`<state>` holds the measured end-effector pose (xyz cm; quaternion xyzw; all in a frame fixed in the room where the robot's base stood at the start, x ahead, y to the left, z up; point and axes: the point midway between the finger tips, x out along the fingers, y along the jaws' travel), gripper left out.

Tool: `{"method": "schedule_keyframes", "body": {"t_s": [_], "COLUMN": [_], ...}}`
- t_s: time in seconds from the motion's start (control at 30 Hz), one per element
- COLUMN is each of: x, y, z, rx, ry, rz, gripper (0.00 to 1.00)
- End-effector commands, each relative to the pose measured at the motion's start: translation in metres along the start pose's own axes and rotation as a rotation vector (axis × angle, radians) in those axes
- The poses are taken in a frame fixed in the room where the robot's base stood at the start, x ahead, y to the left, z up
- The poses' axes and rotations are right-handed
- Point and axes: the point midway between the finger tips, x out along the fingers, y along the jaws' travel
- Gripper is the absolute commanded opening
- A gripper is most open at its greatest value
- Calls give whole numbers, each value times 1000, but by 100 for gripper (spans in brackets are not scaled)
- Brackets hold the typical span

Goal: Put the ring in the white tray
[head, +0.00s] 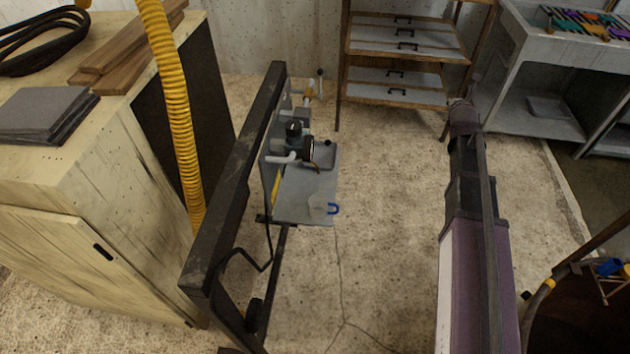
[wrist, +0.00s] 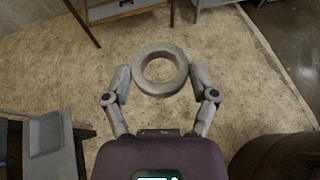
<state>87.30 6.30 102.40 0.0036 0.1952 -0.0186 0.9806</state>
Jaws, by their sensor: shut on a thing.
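The ring (wrist: 160,91) is a thick, round, light grey loop with an open centre. It shows in the wrist view above my gripper's body. My gripper (wrist: 160,76) is shut on it, with one finger pressed against each side of its outer rim. The ring is held over bare floor. In the head view my arm reaches away on the right, and the ring cannot be made out clearly there. I cannot make out a white tray for certain in either view.
A dark rail (head: 240,170) carries a grey shelf (head: 305,195) with several small items. A wooden cabinet (head: 90,240) and yellow hose (head: 172,95) are at left. A drawer rack (head: 405,75) and grey workbench (head: 530,60) stand at the back. The middle floor is clear.

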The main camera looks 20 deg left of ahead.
Motion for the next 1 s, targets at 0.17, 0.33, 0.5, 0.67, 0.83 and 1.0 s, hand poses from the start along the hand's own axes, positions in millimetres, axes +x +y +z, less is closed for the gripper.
{"method": "schedule_keyframes", "body": {"t_s": [0.17,0.33,0.5,0.67,0.83,1.0], "x": [0,-3,-8,-13,-20,-27], "y": [16,41,69,94,120,145], "z": [-23,-53,-87,-119,-152,-186], "rx": [-6,-15,-26,-35,-45,-56], "ry": [1,3,5,7,7,7], "rz": [14,35,61,83,108,133], "gripper": [28,28,28,27,27,27]}}
